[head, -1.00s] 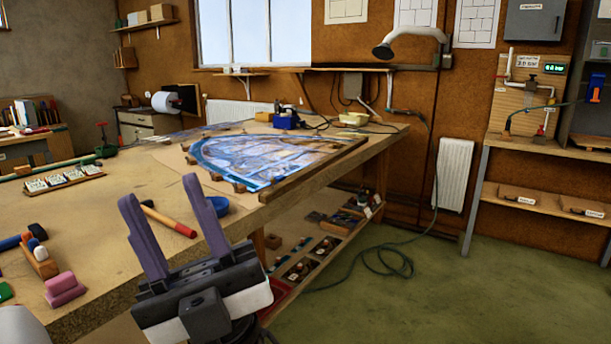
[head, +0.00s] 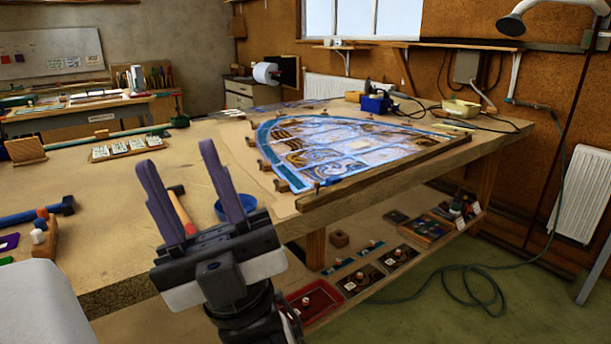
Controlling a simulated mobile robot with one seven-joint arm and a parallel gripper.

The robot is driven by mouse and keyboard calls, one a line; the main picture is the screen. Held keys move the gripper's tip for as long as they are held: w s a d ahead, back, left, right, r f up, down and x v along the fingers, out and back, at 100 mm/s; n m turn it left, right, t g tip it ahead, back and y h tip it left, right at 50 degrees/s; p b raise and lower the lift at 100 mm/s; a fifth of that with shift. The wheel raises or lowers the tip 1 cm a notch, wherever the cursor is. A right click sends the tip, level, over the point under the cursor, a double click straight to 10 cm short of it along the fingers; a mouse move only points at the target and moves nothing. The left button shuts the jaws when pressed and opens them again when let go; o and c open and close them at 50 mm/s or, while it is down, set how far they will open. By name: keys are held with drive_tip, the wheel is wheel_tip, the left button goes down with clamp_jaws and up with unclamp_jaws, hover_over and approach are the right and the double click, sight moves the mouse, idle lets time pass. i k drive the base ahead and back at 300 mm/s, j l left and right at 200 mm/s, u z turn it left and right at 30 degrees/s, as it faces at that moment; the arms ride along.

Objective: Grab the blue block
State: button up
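A small blue, block-like object (head: 376,103) sits at the far end of the workbench, behind the leaded panel (head: 345,150). Dark parts and cables beside it make its exact shape hard to tell. My gripper (head: 178,156) is open and empty, its two purple fingers pointing up and apart. In the picture it stands in front of the bench's near edge, well short of the blue object. Its fingers partly cover a hammer with a red and wooden handle (head: 180,212) and a blue bowl (head: 232,207).
The workbench (head: 110,210) has bare room at its near left. A blue tool (head: 35,213) and a wooden holder with coloured pieces (head: 47,240) lie at the left edge. A lower shelf holds a red tray (head: 312,303). A hose (head: 470,290) lies on the floor.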

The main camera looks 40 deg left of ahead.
sight(334, 179)
drive_tip(key=i+l+u, duration=0.2)
drive_tip(key=u, duration=0.25)
drive_tip(key=i+l+u, duration=0.6)
drive_tip(key=u, duration=0.25)
drive_tip(key=i+l+u, duration=0.1)
drive_tip(key=l+u, duration=0.35)
drive_tip(key=i+l+u, duration=0.2)
drive_tip(key=i+l, duration=0.4)
